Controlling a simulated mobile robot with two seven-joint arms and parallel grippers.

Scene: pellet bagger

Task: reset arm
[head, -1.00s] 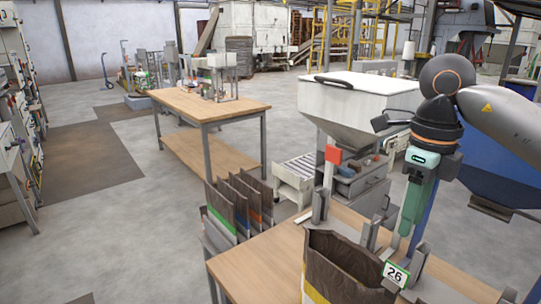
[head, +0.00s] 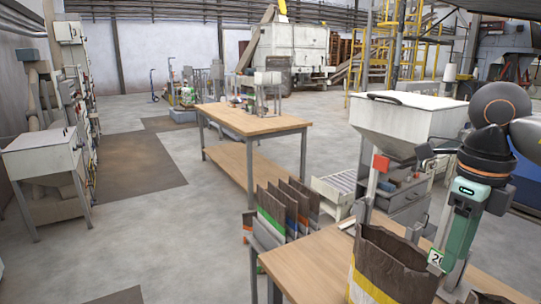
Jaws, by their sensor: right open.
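My right gripper (head: 478,185) is at the right side of the head view, pointing down from a dark wrist with an orange ring. It is open. A teal-green upright part (head: 463,218) shows just below it; I cannot tell whether they touch. Beneath stands an open brown bag (head: 388,268) with a yellow stripe, at the near workbench (head: 312,265). A small number display (head: 435,258) sits beside the bag, partly hidden. My left gripper is out of view.
A white hopper machine (head: 412,112) stands behind the bench, close left of my right arm. A rack of folded bags (head: 285,208) stands at the bench's left. A wooden table (head: 250,118) is farther back. Open floor (head: 170,240) lies at left.

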